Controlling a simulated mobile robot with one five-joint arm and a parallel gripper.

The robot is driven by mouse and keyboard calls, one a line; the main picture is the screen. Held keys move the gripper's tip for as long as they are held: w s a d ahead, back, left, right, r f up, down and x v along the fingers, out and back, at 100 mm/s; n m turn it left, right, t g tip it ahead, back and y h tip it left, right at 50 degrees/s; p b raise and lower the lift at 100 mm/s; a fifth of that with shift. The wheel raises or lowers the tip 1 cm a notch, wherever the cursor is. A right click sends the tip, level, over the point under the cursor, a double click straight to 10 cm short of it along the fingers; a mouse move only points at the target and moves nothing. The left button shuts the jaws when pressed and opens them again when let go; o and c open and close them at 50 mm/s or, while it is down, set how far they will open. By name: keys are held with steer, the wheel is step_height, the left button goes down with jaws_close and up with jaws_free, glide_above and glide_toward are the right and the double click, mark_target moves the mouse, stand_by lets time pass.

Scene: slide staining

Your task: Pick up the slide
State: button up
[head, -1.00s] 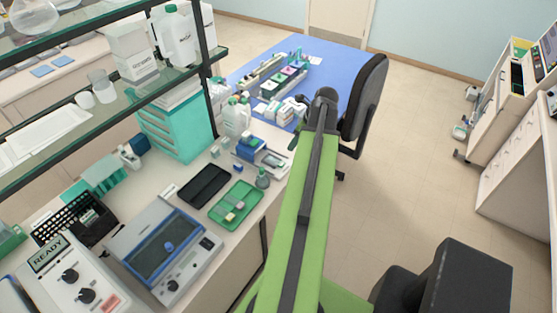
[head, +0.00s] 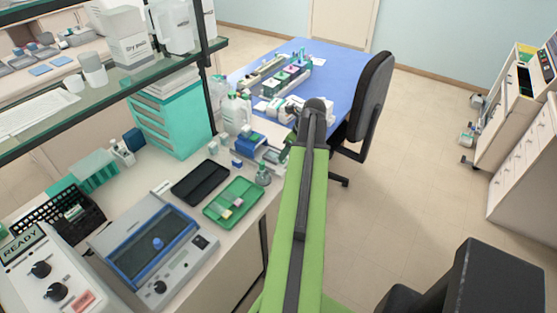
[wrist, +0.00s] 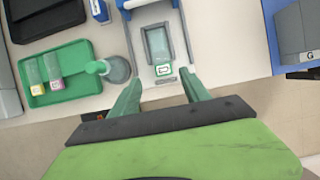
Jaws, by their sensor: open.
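A glass slide (wrist: 159,45) with a green-edged white label (wrist: 163,70) lies in a small pale holder (wrist: 146,15) on the bench, in the wrist view. My gripper (wrist: 161,79) is open, its two green fingers apart on either side of the holder's near end. The fingertips are just short of the label, and nothing is between them. Two more slides, one with a yellow label (wrist: 37,88) and one with a pink label (wrist: 56,86), lie in a green tray (wrist: 88,108) to the left. In the head view my arm mostly hides the gripper and the holder.
A green-topped bottle (wrist: 117,70) stands close left of my fingers. A blue item (wrist: 98,10) stands beyond it. In the head view are a black tray (head: 200,182), a grey-blue device (head: 150,245), a shelf above the bench and a chair (head: 370,100). Open floor lies right.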

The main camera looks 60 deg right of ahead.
mark_target(277, 157)
steer(key=b+x, duration=0.2)
steer(key=x, duration=0.1)
steer(key=b+x, duration=0.2)
steer(key=shift+w+d+f, duration=0.1)
steer(key=shift+w+d, duration=0.05)
steer(key=shift+d, duration=0.15)
steer(key=shift+r, duration=0.25)
jaws_close()
